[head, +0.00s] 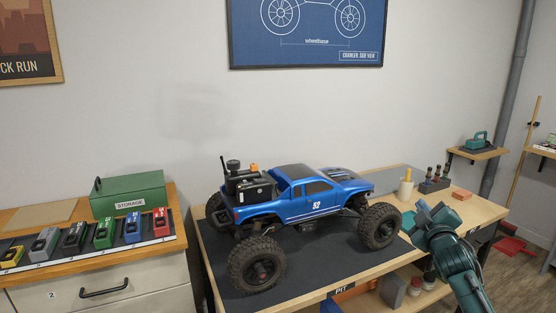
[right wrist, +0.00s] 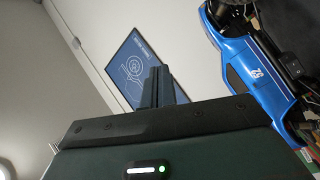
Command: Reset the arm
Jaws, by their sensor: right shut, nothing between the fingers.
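My right arm comes in from the lower right in the head view. Its gripper (head: 430,215) is shut and empty, raised beside the right front wheel of the blue crawler. The right wrist view shows the shut fingers (right wrist: 157,86) in front of the wall. The blue RC crawler (head: 310,200) with the number 52 stands on a dark mat on the workbench, a black box with gear on its rear. It also shows at the right of the wrist view (right wrist: 245,60). My left gripper is not in the head view.
The workbench (head: 486,210) holds a cream cylinder (head: 405,188) and a dark rack with several bottles (head: 436,182) at its right back. A left cabinet (head: 110,278) carries a green storage box (head: 128,194) and a row of coloured blocks. A wall shelf (head: 478,152) is at right.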

